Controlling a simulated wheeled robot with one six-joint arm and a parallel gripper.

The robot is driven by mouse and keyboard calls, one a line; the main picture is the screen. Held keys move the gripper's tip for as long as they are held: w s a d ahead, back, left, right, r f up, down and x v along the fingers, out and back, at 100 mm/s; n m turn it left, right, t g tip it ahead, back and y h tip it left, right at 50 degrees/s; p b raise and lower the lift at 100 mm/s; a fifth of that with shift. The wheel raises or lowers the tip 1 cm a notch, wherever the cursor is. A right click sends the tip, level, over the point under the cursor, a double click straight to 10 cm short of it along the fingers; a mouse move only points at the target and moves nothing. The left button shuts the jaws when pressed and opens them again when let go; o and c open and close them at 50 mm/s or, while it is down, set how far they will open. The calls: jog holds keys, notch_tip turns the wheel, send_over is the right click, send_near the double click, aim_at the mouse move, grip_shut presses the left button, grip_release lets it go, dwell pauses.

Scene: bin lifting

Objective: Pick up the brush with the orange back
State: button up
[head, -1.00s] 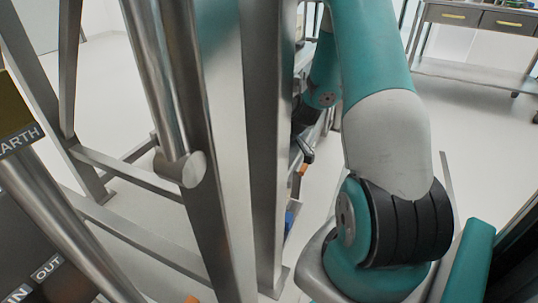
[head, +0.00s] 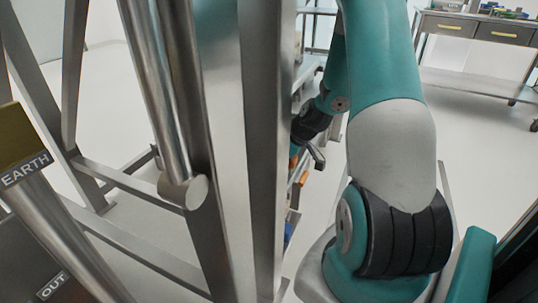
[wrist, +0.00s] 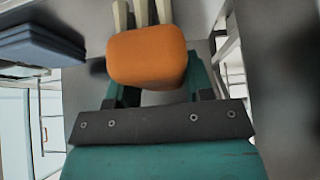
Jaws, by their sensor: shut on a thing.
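The brush with the orange back (wrist: 147,55) is at the top middle of the wrist view, its orange end facing the camera. Pale prongs stick up behind it; I cannot tell whether they belong to it. My gripper (wrist: 152,82) has a teal finger on each side of the orange back and is shut on it. The fingertips are partly hidden behind the brush. In the head view my gripper and the brush cannot be made out clearly behind the steel posts.
Steel posts (head: 225,150) of a frame stand close in front. Blue-grey slabs (wrist: 40,45) lie at the wrist view's left.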

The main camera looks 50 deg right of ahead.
jog(key=s+d, duration=0.2)
jog(key=s, duration=0.5)
jog(key=s+d+p, duration=0.1)
jog(key=s+d, duration=0.2)
jog(key=s, duration=0.4)
jog(key=shift+s, duration=0.1)
